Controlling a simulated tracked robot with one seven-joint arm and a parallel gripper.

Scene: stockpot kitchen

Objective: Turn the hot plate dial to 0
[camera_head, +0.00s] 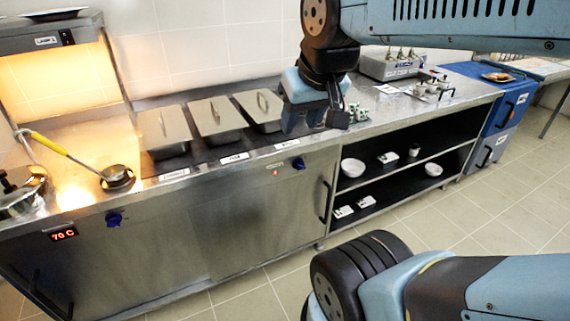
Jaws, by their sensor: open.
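A blue dial (114,219) is on the steel counter's front at left, beside a red display (63,234) reading 70 C. A second blue dial (299,163) is further right on the same front, by a small red display (276,172) too small to read. I cannot tell the dials' markings or settings. My gripper (314,117) is open, pointing down at the upper middle of the view. It appears above and a little right of the right dial, apart from both dials. Part of the worktop behind it is hidden.
Lidded pans (164,127) sit in the counter. A ladle (117,178) with a yellow handle lies at left, near a steel pot (18,195). Open shelves (400,181) hold white bowls (353,167). The tiled floor (250,295) in front has free room.

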